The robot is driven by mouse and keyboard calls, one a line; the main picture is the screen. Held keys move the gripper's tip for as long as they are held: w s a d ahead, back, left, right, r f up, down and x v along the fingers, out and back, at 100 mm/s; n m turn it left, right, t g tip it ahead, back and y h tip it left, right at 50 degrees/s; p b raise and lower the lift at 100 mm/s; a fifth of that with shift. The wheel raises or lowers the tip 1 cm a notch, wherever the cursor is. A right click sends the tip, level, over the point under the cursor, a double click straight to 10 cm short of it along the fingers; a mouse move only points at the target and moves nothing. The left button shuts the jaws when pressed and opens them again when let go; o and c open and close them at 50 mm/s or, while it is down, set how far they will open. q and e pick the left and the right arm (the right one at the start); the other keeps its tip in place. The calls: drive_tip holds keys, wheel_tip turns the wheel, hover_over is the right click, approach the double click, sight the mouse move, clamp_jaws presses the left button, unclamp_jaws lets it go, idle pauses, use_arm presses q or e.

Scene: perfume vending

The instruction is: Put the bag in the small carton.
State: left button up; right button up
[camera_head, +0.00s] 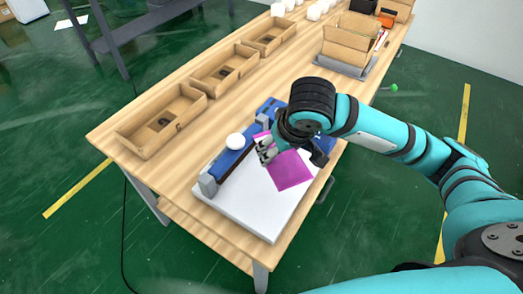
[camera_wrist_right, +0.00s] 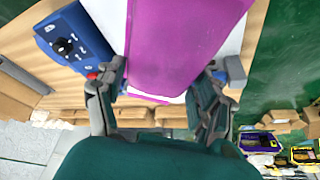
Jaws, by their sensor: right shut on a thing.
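The bag is a flat magenta sheet (camera_head: 290,173) over the white board of the blue-framed device. In the wrist view the bag (camera_wrist_right: 180,45) fills the middle, between the two fingers. My right gripper (camera_head: 282,151) is shut on the bag's edge; in the wrist view its fingers (camera_wrist_right: 163,85) lie on both sides of it. An open brown carton (camera_head: 350,40) with raised flaps stands at the far end of the table; I cannot tell whether it is the small carton. My left gripper is out of view.
Three low open cardboard boxes (camera_head: 148,136), (camera_head: 208,86), (camera_head: 285,27) line the table's left side, with dark items inside. Bare wood (camera_head: 262,82) lies between.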

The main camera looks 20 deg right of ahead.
drive_tip(key=s+a+f+n, duration=0.2)
drive_tip(key=s+f, duration=0.1)
drive_tip(key=s+a+f+n+y+p, duration=0.1)
drive_tip(key=s+f+n, duration=0.1)
drive_tip(key=s+f, duration=0.1)
drive_tip(key=s+a+f+n+y+p, duration=0.1)
drive_tip(key=s+a+f+n, duration=0.1)
drive_tip(key=s, duration=0.3)
drive_tip(key=shift+s+a+f+n+g, duration=0.2)
drive_tip(key=shift+a+f+n+g, duration=0.1)
drive_tip(key=shift+f+g, duration=0.15)
drive_tip(key=shift+w+f+p, duration=0.15)
drive_tip(key=shift+w+p, duration=0.1)
drive_tip(key=shift+p, duration=0.1)
drive_tip(key=p, duration=0.3)
hover_over(268, 178)
drive_tip(key=s, duration=0.1)
drive_tip(key=shift+s+d+f+y, duration=0.1)
drive_tip(key=shift+d+f+y, duration=0.25)
drive_tip(key=shift+f, duration=0.5)
wheel_tip(268, 178, down, 3)
drive_tip(key=shift+f, duration=0.2)
drive_tip(key=o, duration=1.2)
drive_tip(key=shift+f, duration=0.1)
